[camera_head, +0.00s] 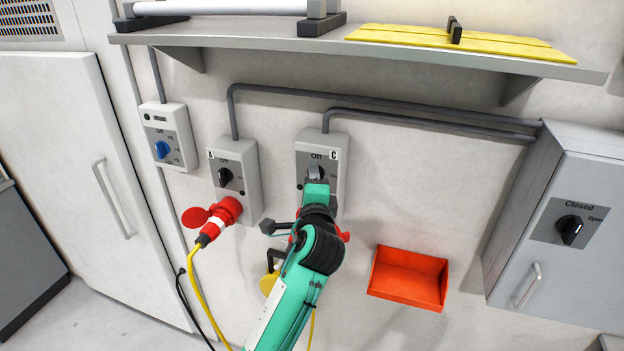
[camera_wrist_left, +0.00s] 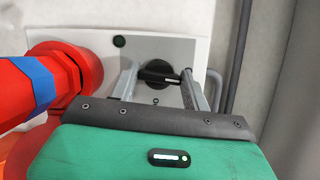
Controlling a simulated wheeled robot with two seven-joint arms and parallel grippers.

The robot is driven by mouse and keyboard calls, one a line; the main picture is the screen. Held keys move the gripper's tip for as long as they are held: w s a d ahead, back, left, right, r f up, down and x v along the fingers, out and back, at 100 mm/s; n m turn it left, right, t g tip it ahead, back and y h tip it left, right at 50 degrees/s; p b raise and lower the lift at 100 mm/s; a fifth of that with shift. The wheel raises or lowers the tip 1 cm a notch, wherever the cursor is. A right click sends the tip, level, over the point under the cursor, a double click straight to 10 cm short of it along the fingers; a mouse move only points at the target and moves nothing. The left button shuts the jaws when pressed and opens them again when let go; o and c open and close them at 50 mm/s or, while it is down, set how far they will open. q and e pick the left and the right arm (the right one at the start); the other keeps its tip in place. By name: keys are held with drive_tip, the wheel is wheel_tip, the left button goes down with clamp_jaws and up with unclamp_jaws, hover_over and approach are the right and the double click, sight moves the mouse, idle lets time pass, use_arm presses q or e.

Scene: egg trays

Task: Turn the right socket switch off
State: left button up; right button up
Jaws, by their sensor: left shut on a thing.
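The right socket box (camera_head: 335,150), marked C, is grey and hangs on the wall. Its black rotary switch (camera_wrist_left: 158,73) has a dark plate marked "Off" at the top. My left gripper (camera_head: 316,175) is at this switch, its arm covering the lower part of the box. In the left wrist view the two fingers of my left gripper (camera_wrist_left: 160,88) are on either side of the switch's handle, shut on it. The handle lies crosswise in that view. A red plug with a blue band (camera_wrist_left: 35,82) is beside the gripper. My right gripper is not in view.
The left socket box (camera_head: 247,160), marked A, holds a red plug (camera_head: 216,225) with a yellow cable. A small box with a blue knob (camera_head: 162,149) is further left. A shelf (camera_head: 290,42) juts out above. An orange-red bin (camera_head: 408,290) and a grey cabinet (camera_head: 590,175) are to the right.

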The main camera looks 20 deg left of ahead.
use_arm(q)
drive_tip(key=shift+n, duration=0.6)
drive_tip(key=shift+c, duration=0.2)
drive_tip(key=o, duration=1)
drive_tip(key=p+v, duration=0.2)
drive_tip(key=v, duration=1.1)
drive_tip(key=shift+s+r, duration=0.15)
drive_tip(key=shift+s, duration=0.25)
drive_tip(key=shift+d, duration=0.15)
